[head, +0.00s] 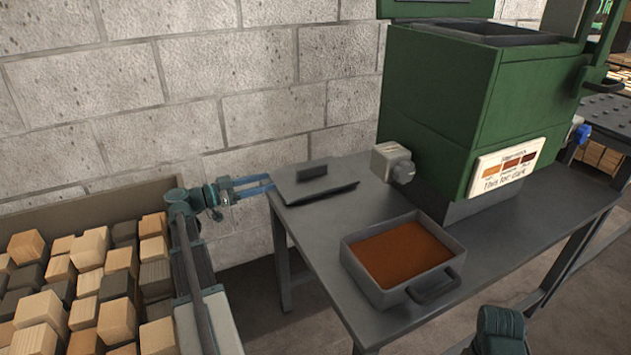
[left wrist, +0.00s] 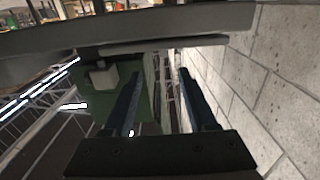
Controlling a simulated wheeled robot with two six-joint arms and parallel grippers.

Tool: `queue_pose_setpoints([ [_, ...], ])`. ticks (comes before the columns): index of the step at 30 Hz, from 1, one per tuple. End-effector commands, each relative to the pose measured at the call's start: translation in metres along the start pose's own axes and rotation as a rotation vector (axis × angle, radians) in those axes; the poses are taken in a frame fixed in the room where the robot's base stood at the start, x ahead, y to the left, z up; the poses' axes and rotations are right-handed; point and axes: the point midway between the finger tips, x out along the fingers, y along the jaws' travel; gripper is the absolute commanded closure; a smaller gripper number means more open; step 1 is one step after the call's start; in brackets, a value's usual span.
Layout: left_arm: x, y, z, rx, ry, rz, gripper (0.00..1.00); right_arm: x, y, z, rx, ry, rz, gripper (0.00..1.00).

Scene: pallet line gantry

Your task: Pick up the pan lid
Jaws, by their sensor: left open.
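The pan lid (head: 312,186) is a flat dark grey plate with a raised bar handle (head: 312,171). It lies at the left end of the grey table (head: 400,215), close to the wall. My left gripper (head: 270,183) is open and empty at the lid's left side, its blue fingers pointing right. In the left wrist view, which is upside down, the lid (left wrist: 165,44) shows as a thin slab against the table (left wrist: 110,28), beyond the two open fingers (left wrist: 155,82). I cannot see the fingers touching the lid. My right gripper's jaws do not show.
A grey pan (head: 385,296) with orange-brown contents stands at the table's front. A green machine (head: 440,110) and a small grey box (head: 391,161) stand behind. A block wall (head: 190,90) closes the back. A bin of wooden blocks (head: 75,212) is at left.

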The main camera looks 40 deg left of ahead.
Motion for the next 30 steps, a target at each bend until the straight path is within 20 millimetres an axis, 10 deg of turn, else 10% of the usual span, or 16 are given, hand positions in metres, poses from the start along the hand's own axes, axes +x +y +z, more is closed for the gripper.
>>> queue_pose_setpoints([
  [12,0.071,0.0,0.0,-0.001,-0.001,0.003,0.43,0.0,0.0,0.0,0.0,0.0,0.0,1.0],
  [30,0.108,-0.007,0.0,-0.001,-0.001,0.005,0.43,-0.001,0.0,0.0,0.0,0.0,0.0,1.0],
])
